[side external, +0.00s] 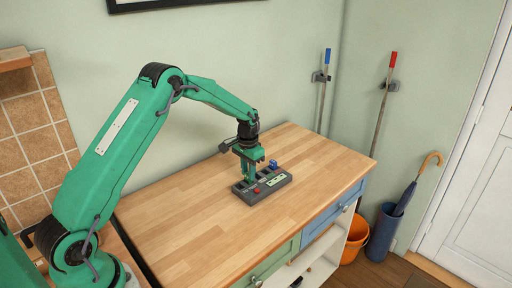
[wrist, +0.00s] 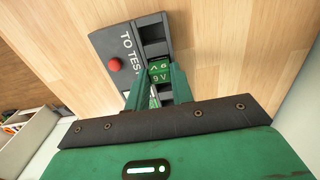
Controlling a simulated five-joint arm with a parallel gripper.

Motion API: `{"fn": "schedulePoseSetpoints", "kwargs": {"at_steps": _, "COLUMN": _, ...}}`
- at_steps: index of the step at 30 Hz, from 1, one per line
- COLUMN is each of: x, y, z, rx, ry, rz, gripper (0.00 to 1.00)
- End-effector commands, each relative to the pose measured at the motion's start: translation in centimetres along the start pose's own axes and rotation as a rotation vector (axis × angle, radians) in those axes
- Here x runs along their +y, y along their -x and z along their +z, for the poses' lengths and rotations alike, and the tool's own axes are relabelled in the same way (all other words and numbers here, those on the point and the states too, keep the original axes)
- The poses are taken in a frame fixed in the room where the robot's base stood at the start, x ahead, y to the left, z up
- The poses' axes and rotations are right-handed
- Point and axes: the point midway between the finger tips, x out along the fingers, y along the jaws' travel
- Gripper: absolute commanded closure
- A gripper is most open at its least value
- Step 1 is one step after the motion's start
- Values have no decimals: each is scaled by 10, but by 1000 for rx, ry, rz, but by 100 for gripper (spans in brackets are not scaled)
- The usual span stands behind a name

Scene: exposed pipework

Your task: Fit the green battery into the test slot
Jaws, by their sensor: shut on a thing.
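The green battery (wrist: 160,71), marked 9V, is between the fingers of my gripper (wrist: 158,80) in the wrist view. My gripper is shut on it. The dark grey tester (wrist: 112,48) lies below, with a row of dark slots (wrist: 153,33) along one side and the words "TO TEST" beside them. In the side view, my gripper (side external: 247,174) points down over the tester (side external: 246,198). The battery is in line with the slot row; I cannot tell how deep it sits. The fingers hide part of the row.
A red button (wrist: 114,63) is on the tester. The wall is behind; the worktop's front edge is above the drawers.

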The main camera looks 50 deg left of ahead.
Motion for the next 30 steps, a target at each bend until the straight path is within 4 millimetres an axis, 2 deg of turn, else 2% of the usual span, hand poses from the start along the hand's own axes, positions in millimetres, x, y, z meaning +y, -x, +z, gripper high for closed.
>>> {"fn": "schedulePoseSetpoints", "kwargs": {"at_steps": 8, "x": 0, "y": 34, "z": -1, "rx": 4, "ry": 0, "rz": -1, "gripper": 99}}
{"fn": "schedulePoseSetpoints", "kwargs": {"at_steps": 21, "x": 72, "y": 79, "z": 22, "rx": 1, "ry": -4, "rz": 0, "gripper": 99}}
{"fn": "schedulePoseSetpoints", "kwargs": {"at_steps": 30, "x": 104, "y": 99, "z": 33, "rx": 0, "ry": -1, "rz": 0, "gripper": 99}}
